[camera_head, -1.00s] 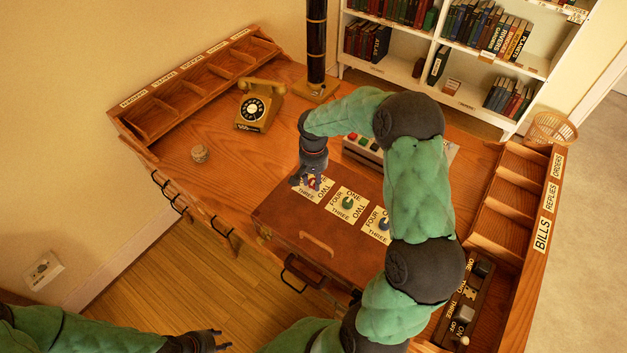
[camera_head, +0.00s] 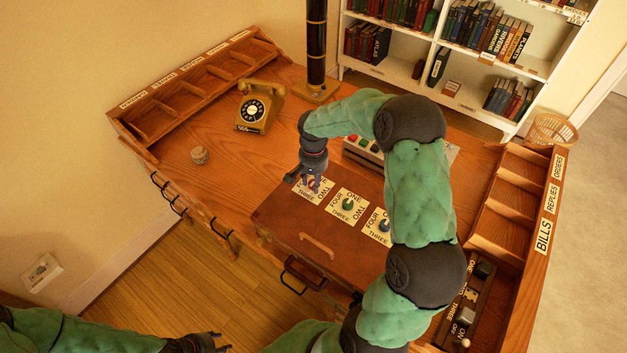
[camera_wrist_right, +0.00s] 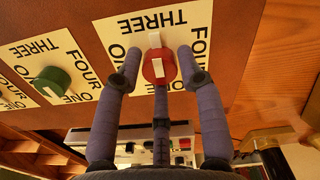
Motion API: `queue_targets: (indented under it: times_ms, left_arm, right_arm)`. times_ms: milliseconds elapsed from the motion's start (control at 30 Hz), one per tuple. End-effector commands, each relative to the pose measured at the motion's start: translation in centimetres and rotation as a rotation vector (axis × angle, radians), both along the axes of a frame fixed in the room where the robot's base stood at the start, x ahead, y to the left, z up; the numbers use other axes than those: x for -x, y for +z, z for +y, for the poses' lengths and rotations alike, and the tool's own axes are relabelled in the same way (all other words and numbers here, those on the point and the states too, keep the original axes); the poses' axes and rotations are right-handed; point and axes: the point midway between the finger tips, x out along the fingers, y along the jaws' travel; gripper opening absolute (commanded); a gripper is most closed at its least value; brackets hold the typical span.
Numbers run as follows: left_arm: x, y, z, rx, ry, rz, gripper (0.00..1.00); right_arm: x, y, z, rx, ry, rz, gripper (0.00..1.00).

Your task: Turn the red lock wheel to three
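The red lock wheel (camera_wrist_right: 158,68) sits on a white card with number words on the brown case (camera_head: 275,218). Its white bar points up in the wrist view, at the word THREE. My right gripper (camera_wrist_right: 160,72) is around the wheel: one finger on each side with a small gap showing, and a third finger below it. Whether that third finger touches is unclear. In the head view, the right gripper (camera_head: 311,183) mostly hides the wheel. My left gripper (camera_head: 220,342) is empty at the bottom edge, its fingers apart, away from the desk.
A green wheel (camera_head: 348,204) and a blue wheel (camera_head: 384,225) sit on similar cards to the right. A box with coloured buttons (camera_head: 362,150) stands behind the case. A telephone (camera_head: 259,106) and a small cork-coloured item (camera_head: 200,155) are farther left on the desk.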

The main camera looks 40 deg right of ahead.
Motion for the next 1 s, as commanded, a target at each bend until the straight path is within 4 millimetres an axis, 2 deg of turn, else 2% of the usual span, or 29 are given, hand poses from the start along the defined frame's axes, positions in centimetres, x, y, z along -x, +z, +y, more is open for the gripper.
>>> queue_targets:
  times_ms: [333,467,567,1000]
  left_arm:
    - [0.0,0.0,0.0,0.000,0.000,0.000,0.40]
    - [0.0,0.0,0.0,0.000,0.000,0.000,0.40]
    - [0.0,0.0,0.0,0.000,0.000,0.000,0.40]
    - [0.0,0.0,0.0,0.000,0.000,0.000,0.40]
  right_arm:
    - [0.0,0.0,0.0,0.000,0.000,0.000,0.56]
    - [0.0,0.7,0.0,0.001,0.000,-0.001,0.56]
    - [-0.1,2.0,-0.1,0.002,0.000,-0.003,0.56]
    - [-0.1,10.1,0.0,0.000,0.000,-0.003,0.56]
